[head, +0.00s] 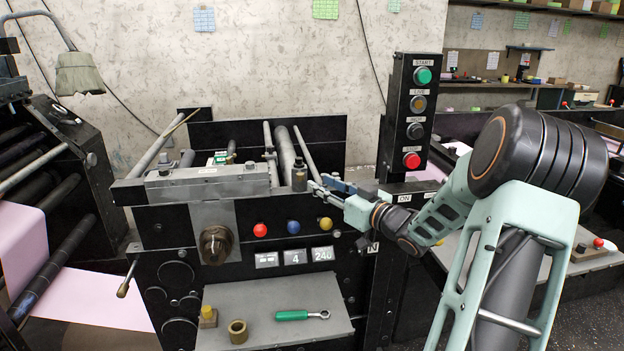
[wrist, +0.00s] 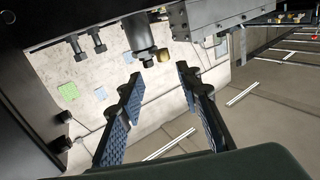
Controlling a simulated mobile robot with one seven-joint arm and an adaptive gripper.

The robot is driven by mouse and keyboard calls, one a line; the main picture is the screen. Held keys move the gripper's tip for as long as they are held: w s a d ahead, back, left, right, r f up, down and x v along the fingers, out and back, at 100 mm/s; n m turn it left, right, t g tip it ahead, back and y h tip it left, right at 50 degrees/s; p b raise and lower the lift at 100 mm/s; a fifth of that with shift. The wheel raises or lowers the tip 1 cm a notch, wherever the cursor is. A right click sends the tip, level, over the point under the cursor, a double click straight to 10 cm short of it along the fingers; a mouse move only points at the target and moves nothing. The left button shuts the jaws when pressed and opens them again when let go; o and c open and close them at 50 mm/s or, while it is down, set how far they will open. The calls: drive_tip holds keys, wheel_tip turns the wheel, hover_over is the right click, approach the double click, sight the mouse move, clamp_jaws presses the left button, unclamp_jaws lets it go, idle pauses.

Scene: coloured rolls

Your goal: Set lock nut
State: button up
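Which part is the lock nut is not certain. A dark cylinder (head: 299,178) stands upright at the right end of the machine's top. In the wrist view a dark cylinder (wrist: 145,38) with a small brass piece (wrist: 163,55) beside its end is just beyond my fingertips. My gripper (head: 318,183) is at the machine's top right, close to the cylinder; in the wrist view my gripper (wrist: 160,75) has its blue-padded fingers apart with nothing between them. A large bronze-brown round fitting (head: 215,245) sits on the front panel.
A grey shelf (head: 265,295) below holds a green-handled wrench (head: 295,315), a brass ring (head: 237,331) and a brass piece on a yellow base (head: 208,317). Red, blue and yellow knobs line the panel.

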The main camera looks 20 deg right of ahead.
drive_tip(key=shift+v, duration=1.7)
drive_tip(key=shift+a, duration=0.1)
drive_tip(key=shift+c, duration=0.4)
